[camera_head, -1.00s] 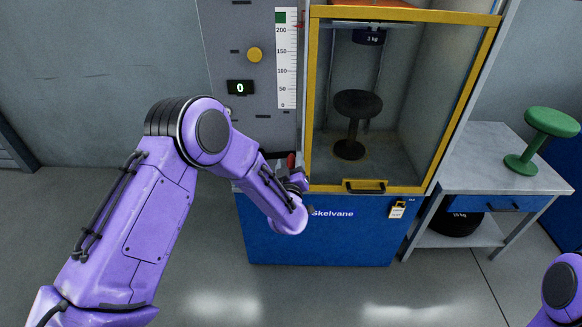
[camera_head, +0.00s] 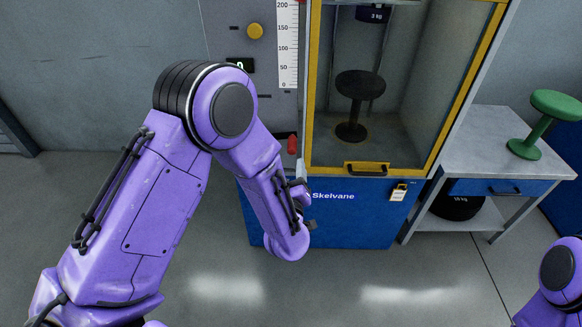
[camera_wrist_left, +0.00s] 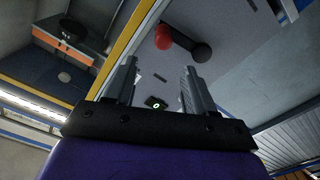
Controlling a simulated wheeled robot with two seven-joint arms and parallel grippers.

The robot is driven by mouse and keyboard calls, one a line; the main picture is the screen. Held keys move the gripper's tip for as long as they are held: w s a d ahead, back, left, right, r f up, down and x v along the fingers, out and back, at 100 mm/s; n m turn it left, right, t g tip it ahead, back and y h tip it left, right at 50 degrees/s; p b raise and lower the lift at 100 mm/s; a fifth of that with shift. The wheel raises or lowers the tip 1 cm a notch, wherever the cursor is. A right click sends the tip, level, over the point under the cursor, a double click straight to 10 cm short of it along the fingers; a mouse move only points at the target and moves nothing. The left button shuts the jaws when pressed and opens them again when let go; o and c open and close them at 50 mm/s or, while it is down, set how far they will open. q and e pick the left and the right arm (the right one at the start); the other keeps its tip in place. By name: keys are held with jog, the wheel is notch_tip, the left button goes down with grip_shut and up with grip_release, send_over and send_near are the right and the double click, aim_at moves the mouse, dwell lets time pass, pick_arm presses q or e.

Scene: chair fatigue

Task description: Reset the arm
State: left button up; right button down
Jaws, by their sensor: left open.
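The test machine (camera_head: 350,222) has a blue base and a yellow-framed cabinet. A red-ended lever (camera_head: 292,144) shows at the cabinet's left, partly hidden; in the left wrist view its red end (camera_wrist_left: 163,38) and black end (camera_wrist_left: 202,53) show beyond the fingers. My left gripper (camera_head: 304,193), mostly hidden by its arm in the head view, is just below the red end. In the left wrist view the gripper (camera_wrist_left: 160,78) is open, with nothing between its fingers. The red end is apart from the fingers. My right gripper is out of view.
A dark stool (camera_head: 358,95) stands inside the cabinet below a 3 kg weight (camera_head: 376,14). A yellow button (camera_head: 255,31) and scale (camera_head: 288,45) are on the panel. A side table (camera_head: 480,150) with a green stool (camera_head: 541,118) stands right. Floor in front is clear.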

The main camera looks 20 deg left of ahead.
pick_arm(q)
jog(key=s+a+f+m+g+h+p, duration=0.3)
jog(key=s+f+g, duration=0.5)
jog(key=s+f, duration=0.75)
jog(key=s+a+f+g, duration=0.2)
jog(key=s+f, duration=0.2)
jog(key=s, duration=0.4)
jog(key=s+a+f+g, duration=0.2)
jog(key=s+f+g, duration=0.1)
jog(key=s, duration=0.6)
jog(key=shift+a+f+g+h, duration=0.3)
jog(key=shift+f+h, duration=0.1)
jog(key=shift+f, duration=0.1)
